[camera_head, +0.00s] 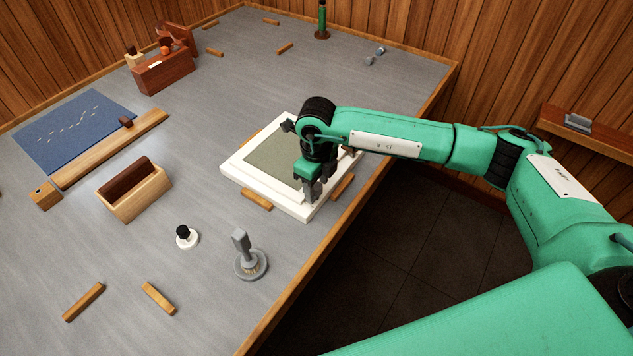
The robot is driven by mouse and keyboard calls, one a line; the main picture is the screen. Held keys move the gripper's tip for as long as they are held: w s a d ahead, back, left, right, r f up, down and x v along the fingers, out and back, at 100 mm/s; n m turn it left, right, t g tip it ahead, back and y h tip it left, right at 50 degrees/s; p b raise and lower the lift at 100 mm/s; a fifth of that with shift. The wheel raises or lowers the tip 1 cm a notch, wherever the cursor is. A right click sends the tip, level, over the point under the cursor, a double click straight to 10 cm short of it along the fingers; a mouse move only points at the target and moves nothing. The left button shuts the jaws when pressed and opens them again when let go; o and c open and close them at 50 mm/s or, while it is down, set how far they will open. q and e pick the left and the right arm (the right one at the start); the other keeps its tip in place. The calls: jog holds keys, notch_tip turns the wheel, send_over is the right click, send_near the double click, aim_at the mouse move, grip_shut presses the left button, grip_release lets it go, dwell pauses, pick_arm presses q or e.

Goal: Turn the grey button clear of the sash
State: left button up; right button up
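The sash (233,172) looks like a white square frame around a grey-green panel, lying flat near the table's right edge. Wooden turn pieces sit along its sides, including one at the near left side (257,200) and one at the right side (343,187). My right gripper (314,194) points down over the sash's near right part, and its fingers are too small and dark to tell open from shut. I cannot make out a grey button for certain; my wrist and gripper cover part of the frame. My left gripper is not in view.
A grey upright piece on a round base (251,265) and a black knob on a white disc (187,238) stand nearer me. A wooden box (140,202), a blue mat (70,128) and a reddish wooden holder (165,72) stand left.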

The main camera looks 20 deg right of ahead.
aim_at(316, 186)
jog(key=shift+r, duration=0.1)
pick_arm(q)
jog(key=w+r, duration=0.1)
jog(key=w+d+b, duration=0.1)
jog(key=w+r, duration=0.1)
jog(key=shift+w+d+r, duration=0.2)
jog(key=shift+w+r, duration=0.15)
pick_arm(e)
notch_tip(316, 186, up, 14)
jog(key=shift+f, duration=0.2)
